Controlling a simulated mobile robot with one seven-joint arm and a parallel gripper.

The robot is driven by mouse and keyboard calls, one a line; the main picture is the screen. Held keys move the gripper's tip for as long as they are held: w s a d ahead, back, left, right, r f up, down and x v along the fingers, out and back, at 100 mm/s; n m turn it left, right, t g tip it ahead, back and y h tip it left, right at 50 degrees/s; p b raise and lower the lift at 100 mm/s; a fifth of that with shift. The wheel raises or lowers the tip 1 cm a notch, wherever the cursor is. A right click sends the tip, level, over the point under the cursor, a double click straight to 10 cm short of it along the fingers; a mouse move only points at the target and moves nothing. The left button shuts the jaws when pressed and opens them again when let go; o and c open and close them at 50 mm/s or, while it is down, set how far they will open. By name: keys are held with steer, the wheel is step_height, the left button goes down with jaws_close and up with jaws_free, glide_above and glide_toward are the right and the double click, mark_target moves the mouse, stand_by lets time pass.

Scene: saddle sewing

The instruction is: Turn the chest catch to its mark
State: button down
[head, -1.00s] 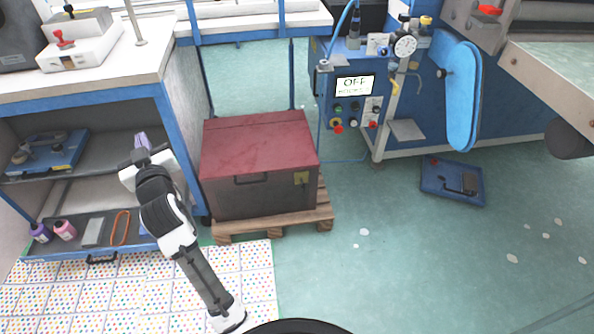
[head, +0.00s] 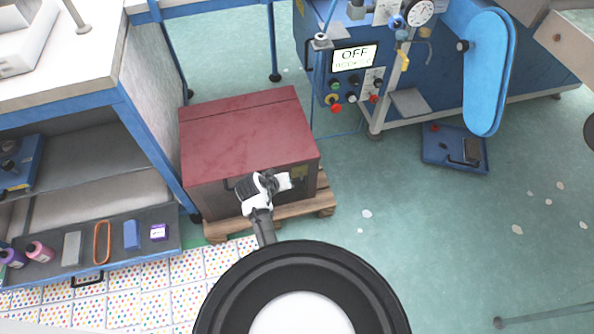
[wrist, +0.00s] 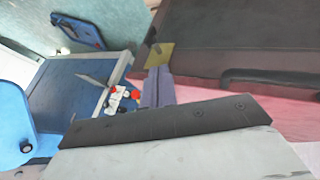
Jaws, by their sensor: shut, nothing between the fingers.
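The chest (head: 250,130) has a dark red lid and a dark grey body. Its catch sits on a small yellow plate (head: 301,172) at the right of the chest front; the plate also shows in the wrist view (wrist: 159,54), with a small dark piece at its upper left. My gripper (wrist: 157,86) has purple-grey fingers, shut and empty, with their tips close to the plate's lower edge in the picture. Whether they touch it I cannot tell. In the head view my own wrist hides the fingers and part of the chest front. I cannot make out the mark.
The chest stands on a wooden pallet (head: 218,231). A shelf unit (head: 150,110) with bottles and small items is at left. A blue machine with an OFF display (head: 355,57) stands behind right. A blue tray (head: 455,150) lies on the floor. The floor right of the chest is clear.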

steer(key=x, duration=1)
steer(key=shift+s+d+f, duration=0.2)
steer(key=shift+d+f, duration=0.2)
steer(key=shift+d, duration=0.05)
steer(key=shift+r, duration=0.15)
